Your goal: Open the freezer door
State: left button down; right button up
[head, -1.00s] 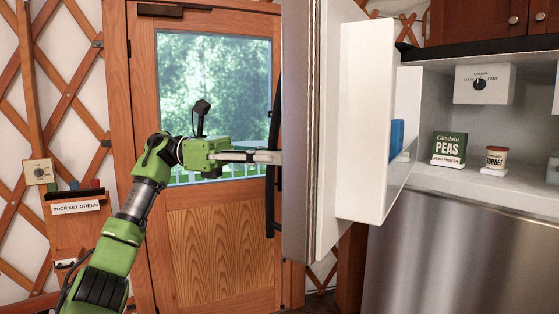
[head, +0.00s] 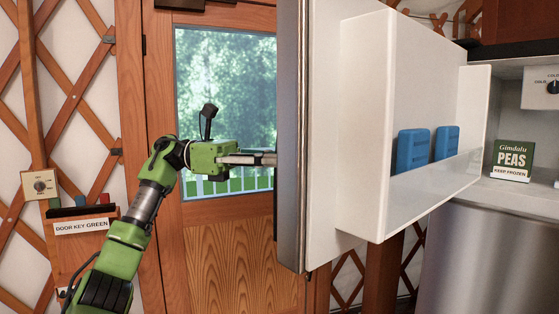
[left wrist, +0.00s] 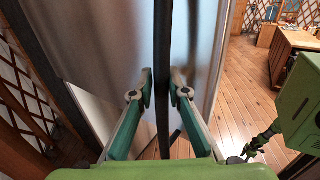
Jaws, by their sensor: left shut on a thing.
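The freezer door (head: 327,150) stands swung open in the head view, its white inner side facing right. A clear-fronted shelf on it (head: 372,205) holds two blue packs (head: 412,150). My left gripper (head: 268,159) comes in from the left at the door's outer face. In the left wrist view my left gripper (left wrist: 162,92) is shut on the long dark door handle (left wrist: 163,45), one finger on each side. In the head view the held part of the handle is hidden. My right gripper is not in clear view.
The open freezer compartment (head: 505,110) shows at the right, with a green peas box (head: 513,160) and a dial (head: 553,87). A wooden door with a window (head: 225,240) is behind my left arm. A key box (head: 82,226) hangs at left. Wooden floor (left wrist: 240,85) is clear in the wrist view.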

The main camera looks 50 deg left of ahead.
pick_arm(q)
jog(key=shift+a+f, duration=0.15)
jog(key=c, duration=1.9)
grip_release()
jog(key=shift+s, duration=0.1)
jog(key=shift+s+a, duration=0.1)
jog(key=shift+v, duration=6)
